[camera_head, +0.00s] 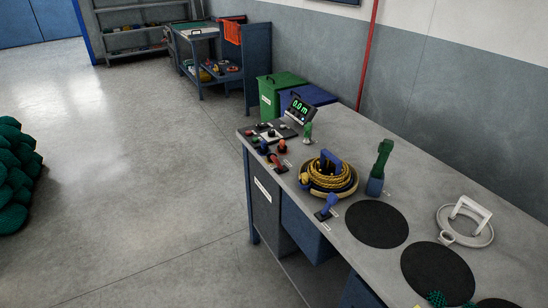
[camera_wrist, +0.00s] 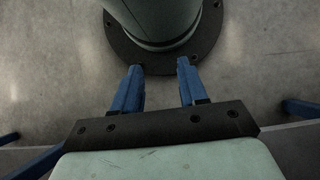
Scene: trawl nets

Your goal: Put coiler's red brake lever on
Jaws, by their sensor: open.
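A small red lever (camera_head: 274,160) with a dark base stands near the front edge of the workbench (camera_head: 345,128), in the left part of the head view. Its exact tilt is too small to tell. A digital display (camera_head: 299,107) stands behind it and reads about 0.0 m. To its right a coil of yellow rope (camera_head: 340,184) sits around a blue upright part. A blue lever (camera_head: 328,206) stands in front of the coil. My gripper (camera_wrist: 158,78) shows only in the wrist view, with its two blue fingers apart and nothing between them, away from the bench objects.
A red-orange knob (camera_head: 283,146) and a green-topped part (camera_head: 308,131) stand close to the red lever. Green nets (camera_head: 16,180) are piled at left; the floor between is clear.

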